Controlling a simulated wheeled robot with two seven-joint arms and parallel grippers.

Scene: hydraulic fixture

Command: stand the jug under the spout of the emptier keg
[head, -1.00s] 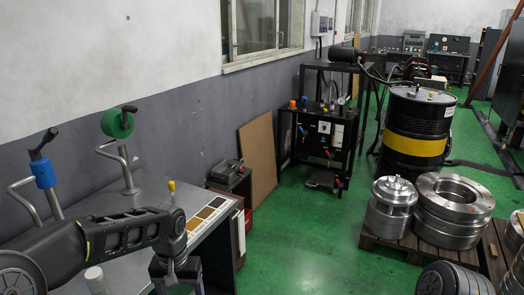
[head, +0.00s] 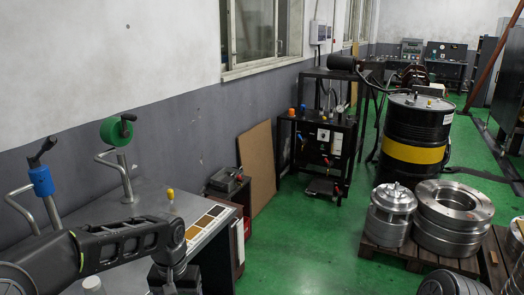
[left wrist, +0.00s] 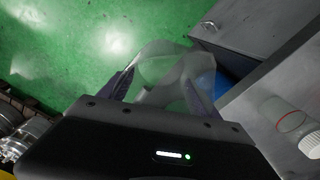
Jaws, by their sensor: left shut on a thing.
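In the left wrist view, my left gripper (left wrist: 160,92) is shut on a clear, see-through jug (left wrist: 168,62). The jug is held above the green floor, beside the grey bench. In the head view my left arm reaches in at lower left; its fingers and the jug are hidden or out of frame. Two bent metal taps with black levers rise from the bench, one with a blue body (head: 41,181) and one with a green body (head: 116,131). I cannot tell the kegs' fill levels. My right gripper is not in view.
The grey bench (head: 135,203) carries a colour strip card (head: 206,222), a yellow-topped peg (head: 170,193) and a white-capped container (left wrist: 309,145). A tan board (head: 256,168) leans on the wall. Green floor is open right of the bench; metal drums on a pallet stand farther right.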

